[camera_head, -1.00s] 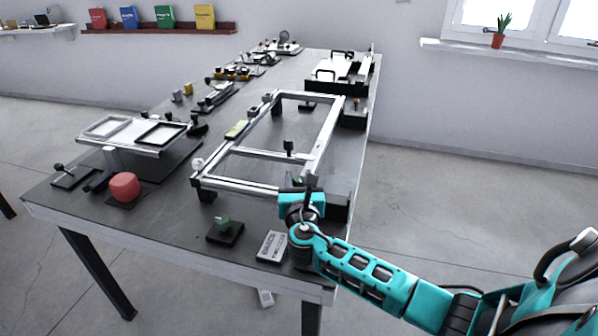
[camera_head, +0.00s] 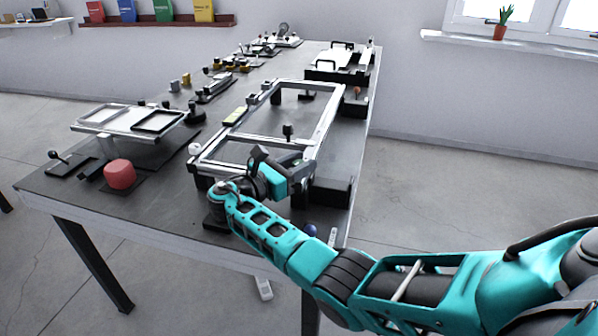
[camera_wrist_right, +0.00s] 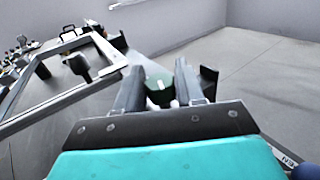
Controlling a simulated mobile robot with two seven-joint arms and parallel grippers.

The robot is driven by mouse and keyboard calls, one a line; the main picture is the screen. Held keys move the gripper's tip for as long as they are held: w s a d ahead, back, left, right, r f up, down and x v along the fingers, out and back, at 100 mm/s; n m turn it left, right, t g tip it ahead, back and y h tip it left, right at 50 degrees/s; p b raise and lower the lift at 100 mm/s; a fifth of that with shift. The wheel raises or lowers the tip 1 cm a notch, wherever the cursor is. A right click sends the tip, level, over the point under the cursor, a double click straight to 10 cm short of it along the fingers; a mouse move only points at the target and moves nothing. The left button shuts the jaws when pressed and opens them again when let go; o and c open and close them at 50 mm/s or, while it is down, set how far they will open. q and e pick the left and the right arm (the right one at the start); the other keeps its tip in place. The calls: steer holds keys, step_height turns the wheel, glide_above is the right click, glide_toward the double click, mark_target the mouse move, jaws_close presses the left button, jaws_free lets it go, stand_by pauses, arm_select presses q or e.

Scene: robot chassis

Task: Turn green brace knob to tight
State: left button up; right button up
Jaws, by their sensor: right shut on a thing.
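My right gripper (camera_head: 296,164) reaches in over the near right corner of the silver rectangular frame (camera_head: 232,135). In the right wrist view its two dark fingers (camera_wrist_right: 160,88) stand on either side of the green knob (camera_wrist_right: 158,86), shut on it. In the head view the knob is mostly hidden by the gripper; a little green shows at the fingers. Which way the knob is turned cannot be read. My left gripper is out of view.
A red block (camera_head: 120,174) and a raised tray fixture (camera_head: 100,122) stand at the left. Black blocks support the frame at its right side. Several small fixtures line the far table. My forearm covers the table's near edge. Floor to the right is clear.

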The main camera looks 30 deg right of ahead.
steer(key=shift+f+m+g, duration=0.2)
steer(key=shift+m+g, duration=0.1)
steer(key=shift+g, duration=0.2)
steer(key=shift+g+b, duration=0.3)
steer(key=shift+b, duration=0.2)
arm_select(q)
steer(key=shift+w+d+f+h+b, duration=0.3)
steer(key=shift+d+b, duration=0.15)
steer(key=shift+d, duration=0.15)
arm_select(e)
steer(key=shift+r+m+g, duration=0.15)
steer(key=shift+m+g, duration=0.55)
steer(key=shift+g, duration=0.1)
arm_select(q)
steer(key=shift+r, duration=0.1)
arm_select(e)
steer(key=o, duration=0.9)
steer(key=shift+o, duration=0.2)
